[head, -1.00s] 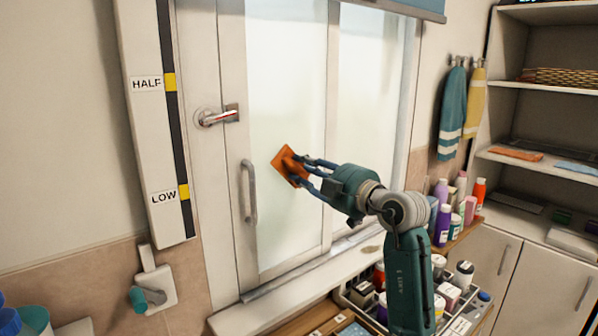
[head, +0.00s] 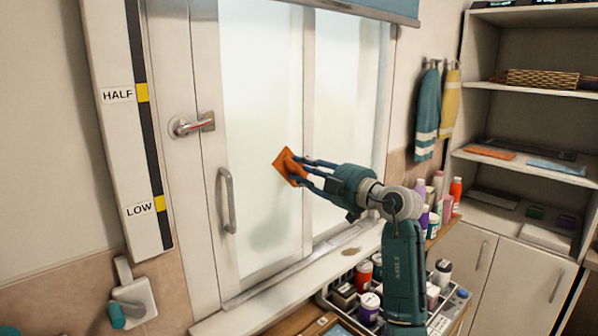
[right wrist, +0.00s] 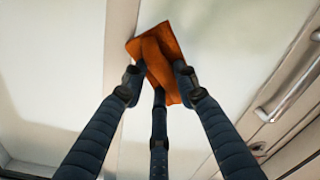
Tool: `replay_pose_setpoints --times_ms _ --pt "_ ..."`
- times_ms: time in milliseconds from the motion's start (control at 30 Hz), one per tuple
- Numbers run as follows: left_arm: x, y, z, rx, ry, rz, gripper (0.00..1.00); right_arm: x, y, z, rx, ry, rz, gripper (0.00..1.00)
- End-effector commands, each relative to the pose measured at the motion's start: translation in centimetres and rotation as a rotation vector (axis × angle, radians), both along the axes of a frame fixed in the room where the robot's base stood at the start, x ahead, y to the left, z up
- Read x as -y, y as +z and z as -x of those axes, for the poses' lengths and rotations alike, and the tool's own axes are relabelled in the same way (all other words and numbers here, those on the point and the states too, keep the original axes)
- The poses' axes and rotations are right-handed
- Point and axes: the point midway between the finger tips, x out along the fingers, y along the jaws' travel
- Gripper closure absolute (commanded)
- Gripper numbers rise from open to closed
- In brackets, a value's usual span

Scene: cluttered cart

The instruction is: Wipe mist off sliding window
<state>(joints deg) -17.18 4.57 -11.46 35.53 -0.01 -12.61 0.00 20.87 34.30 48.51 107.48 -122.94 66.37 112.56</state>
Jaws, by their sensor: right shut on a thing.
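The sliding window (head: 262,130) has pale, misted panes, with a somewhat darker, clearer-looking patch low on the left pane. My right gripper (head: 302,172) is shut on an orange cloth (head: 287,164) and holds it at the left pane, close to the middle frame bar. In the right wrist view the fingers (right wrist: 158,85) pinch the cloth (right wrist: 165,58), which is spread against the pane beside the frame bar. Whether the cloth presses on the glass is hard to tell. My left gripper is not in view.
A vertical handle (head: 227,200) and a lever latch (head: 192,124) stick out left of the pane. Below, the sill (head: 262,306) borders a crate (head: 440,322) of bottles and jars. Towels (head: 427,115) and shelves (head: 520,87) are at the right.

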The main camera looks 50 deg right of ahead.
Motion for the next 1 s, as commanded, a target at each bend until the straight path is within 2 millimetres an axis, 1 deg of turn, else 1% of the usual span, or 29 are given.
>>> replay_pose_setpoints --times_ms 267,367,800,1000 --pt "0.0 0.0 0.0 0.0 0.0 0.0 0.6 0.1 0.0 0.0 -0.001 -0.001 0.0 1.0" --pt "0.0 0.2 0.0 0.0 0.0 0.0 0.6 0.0 0.0 0.4 -0.001 -0.001 0.0 1.0" --pt "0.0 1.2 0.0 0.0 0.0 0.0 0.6 -0.5 0.1 4.7 -0.001 -0.001 -0.001 1.0" --pt "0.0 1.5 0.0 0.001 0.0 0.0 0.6 -0.6 0.0 5.9 -0.001 0.0 -0.001 1.0"
